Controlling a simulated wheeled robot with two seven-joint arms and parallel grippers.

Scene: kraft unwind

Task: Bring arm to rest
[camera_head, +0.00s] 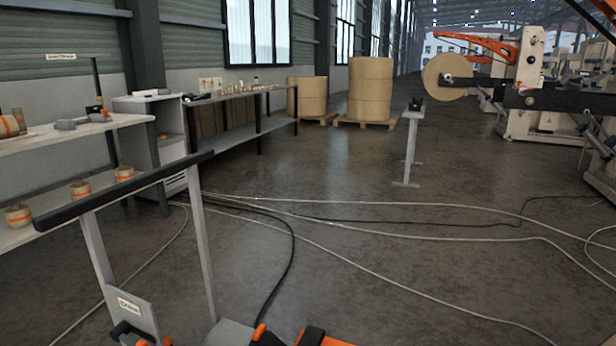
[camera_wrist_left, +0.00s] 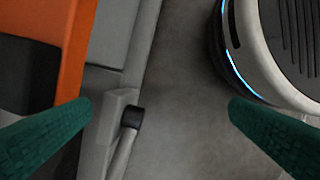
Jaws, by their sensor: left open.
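My left gripper (camera_wrist_left: 160,108) shows in the left wrist view as two green textured fingers spread wide apart. Nothing is between the fingers but bare grey floor and a grey rod with a black end (camera_wrist_left: 132,118) below them. In the head view neither gripper can be made out clearly. Orange and dark parts show at the bottom edge there, and I cannot tell whether they belong to my arm. My right gripper is not in view.
A cart-like frame with a dark top bar (camera_head: 130,188) stands close at left. Shelves (camera_head: 75,138) and a workbench (camera_head: 240,93) line the wall. Cables (camera_head: 400,232) cross the floor. Large kraft rolls (camera_head: 370,88) stand behind. An orange panel (camera_wrist_left: 62,50) lies beside my left gripper.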

